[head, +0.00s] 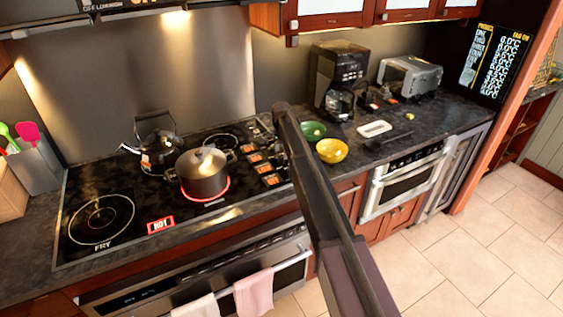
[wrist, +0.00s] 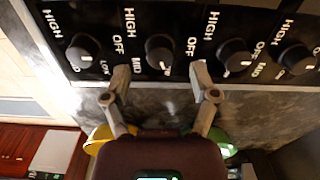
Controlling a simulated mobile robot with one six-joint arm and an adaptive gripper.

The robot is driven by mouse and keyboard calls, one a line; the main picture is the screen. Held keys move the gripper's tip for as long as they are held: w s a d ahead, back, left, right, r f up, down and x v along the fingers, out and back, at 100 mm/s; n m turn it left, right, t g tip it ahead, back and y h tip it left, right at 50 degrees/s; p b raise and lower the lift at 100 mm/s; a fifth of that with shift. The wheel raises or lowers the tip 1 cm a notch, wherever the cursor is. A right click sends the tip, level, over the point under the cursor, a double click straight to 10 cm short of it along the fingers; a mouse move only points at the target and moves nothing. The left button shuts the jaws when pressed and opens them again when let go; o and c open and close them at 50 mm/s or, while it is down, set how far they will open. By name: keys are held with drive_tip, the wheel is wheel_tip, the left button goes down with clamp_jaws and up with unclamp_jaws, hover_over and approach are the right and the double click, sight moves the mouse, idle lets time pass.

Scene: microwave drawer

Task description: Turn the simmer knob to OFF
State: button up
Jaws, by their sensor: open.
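In the wrist view, several round black knobs sit in a row on a black panel (wrist: 100,15) marked HIGH, MID, LOW and OFF. No simmer label can be read, so I cannot tell which is the simmer knob. My gripper (wrist: 160,72) is open and empty. One knob (wrist: 159,50) lies between and just beyond its fingertips; I cannot tell whether they touch it. Other knobs stand to the left (wrist: 83,52) and right (wrist: 236,56). In the head view, the control strip (head: 263,165) is at the cooktop's right side, partly hidden by my arm.
A pot (head: 203,174) stands on a glowing red burner, with a kettle (head: 158,145) behind it. A HOT sign (head: 160,225) lights in front. A green bowl (head: 312,130) and a yellow bowl (head: 332,151) are right of my arm. A coffee maker (head: 338,75) stands behind them.

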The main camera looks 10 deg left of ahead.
drive_tip(key=shift+f+b, duration=0.95)
drive_tip(key=shift+f, duration=0.3)
clamp_jaws()
